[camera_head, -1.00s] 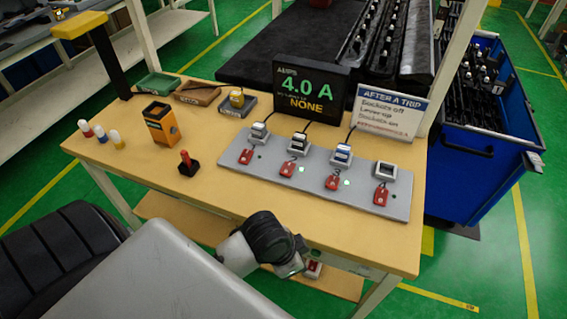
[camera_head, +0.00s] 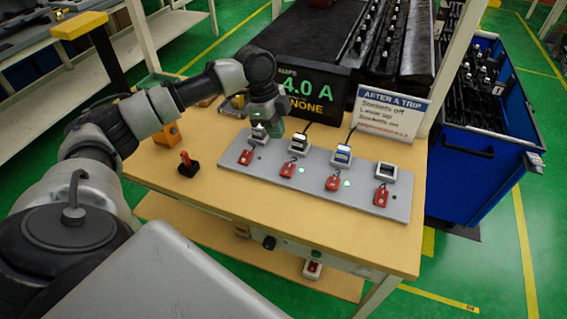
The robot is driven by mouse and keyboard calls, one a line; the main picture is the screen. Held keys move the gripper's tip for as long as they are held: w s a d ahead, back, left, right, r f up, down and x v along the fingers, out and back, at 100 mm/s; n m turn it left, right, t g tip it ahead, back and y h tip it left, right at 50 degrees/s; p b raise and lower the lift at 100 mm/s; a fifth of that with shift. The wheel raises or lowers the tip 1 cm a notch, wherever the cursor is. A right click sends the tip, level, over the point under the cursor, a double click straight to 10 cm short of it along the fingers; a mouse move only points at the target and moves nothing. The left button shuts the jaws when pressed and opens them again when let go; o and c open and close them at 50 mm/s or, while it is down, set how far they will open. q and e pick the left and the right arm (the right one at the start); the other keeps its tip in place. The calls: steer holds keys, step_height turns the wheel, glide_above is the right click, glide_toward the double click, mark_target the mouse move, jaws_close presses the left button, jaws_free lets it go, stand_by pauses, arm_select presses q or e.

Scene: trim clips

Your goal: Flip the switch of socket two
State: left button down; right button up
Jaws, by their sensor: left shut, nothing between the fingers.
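A grey board (camera_head: 228,160) on the table carries a row of sockets with a red switch in front of each. The second socket from the left (camera_head: 299,145) holds a plug; its red switch (camera_head: 288,169) has a lit green light beside it. My left gripper (camera_head: 270,133) is shut and empty, pointing down at the leftmost socket (camera_head: 257,134), left of the second socket and behind its switch. It partly covers the leftmost plug; I cannot tell whether it touches. My right gripper is out of view.
A display (camera_head: 318,95) reads 4.0 A and NONE, partly covered by my arm. A sign (camera_head: 387,115) stands to its right. A red-handled lever (camera_head: 187,164) is left of the board. The table front (camera_head: 290,215) is clear.

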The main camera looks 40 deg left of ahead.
arm_select(q)
steer(key=shift+w+a+r, duration=0.2)
steer(key=shift+a+r, duration=0.4)
steer(key=shift+r, duration=0.05)
steer(key=p, duration=0.3)
glide_toward(286, 172)
steer(key=x, duration=0.5)
steer(key=shift+w+d+f, duration=0.1)
steer(key=shift+d+f, duration=0.05)
steer(key=shift+d, duration=0.2)
steer(key=shift+f, duration=0.85)
